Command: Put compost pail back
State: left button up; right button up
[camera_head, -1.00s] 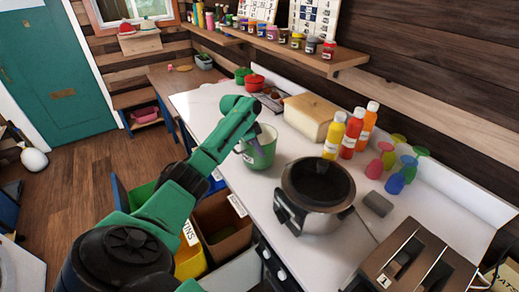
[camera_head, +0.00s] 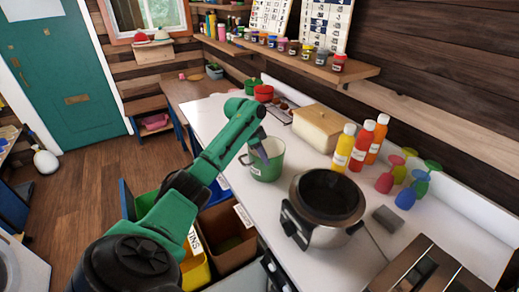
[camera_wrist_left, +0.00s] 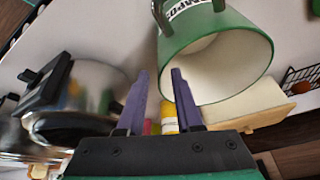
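The compost pail is a green pail (camera_head: 268,172) with a pale inside, standing on the white counter left of the cooking pot. In the left wrist view, the pail (camera_wrist_left: 190,28) is at the top right, its mouth toward the camera and a partly cut-off white label on its side. My left gripper (camera_wrist_left: 157,70) is open, its two purple fingers apart. The right-hand finger overlaps the pail's rim in that view; I cannot tell whether it touches. In the head view, the left gripper (camera_head: 262,150) is over the pail's mouth. My right gripper is out of view.
A pot (camera_head: 327,205) stands right of the pail, with a bread-coloured box (camera_head: 318,128) and sauce bottles (camera_head: 343,147) behind. A toaster (camera_head: 425,270) is at the front right. Yellow (camera_head: 196,268) and brown (camera_head: 230,250) bins stand below the counter's left edge.

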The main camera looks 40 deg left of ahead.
pick_arm(q)
jog(key=b+v, duration=0.1)
jog(key=v, duration=0.7)
jog(key=shift+r+b, duration=0.2)
jog(key=shift+b, duration=0.1)
jog(key=shift+s+a+f, duration=0.1)
jog(key=shift+s, duration=0.05)
